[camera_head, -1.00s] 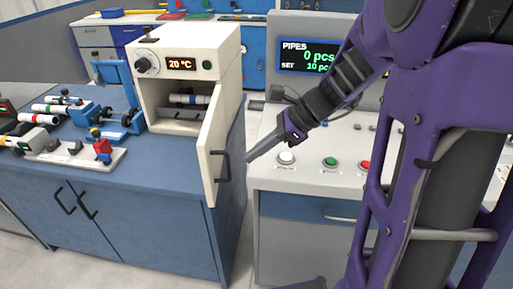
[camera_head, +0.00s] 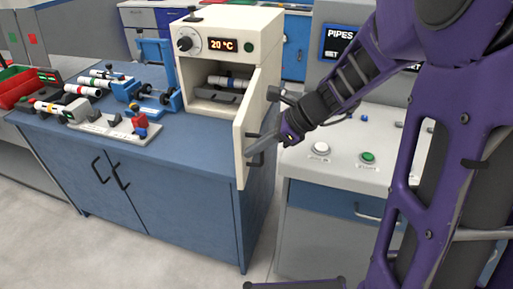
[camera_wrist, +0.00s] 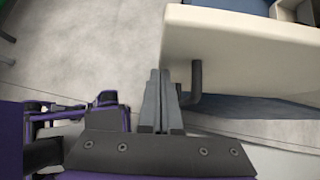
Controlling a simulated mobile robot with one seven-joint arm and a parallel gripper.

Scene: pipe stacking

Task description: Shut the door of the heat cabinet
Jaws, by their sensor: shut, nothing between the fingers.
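The heat cabinet (camera_head: 229,22) is a cream box with a dial and a display reading 20 °C, standing on a blue bench. Its door (camera_head: 240,131) stands open, swung out toward the front right. A pipe (camera_head: 229,83) lies inside on a dark holder. My gripper (camera_head: 252,149) is shut and empty, at the outer face of the door beside its dark handle. In the wrist view, the closed fingers (camera_wrist: 158,88) are next to the handle (camera_wrist: 196,85) and close to the cream door (camera_wrist: 240,45). I cannot tell whether they touch it.
The blue bench (camera_head: 150,165) also carries clamps and pipes (camera_head: 60,107) left of the cabinet. A grey control panel (camera_head: 335,150) with white and green buttons stands to the right, under my arm. A pipe-count display (camera_head: 340,42) is behind it.

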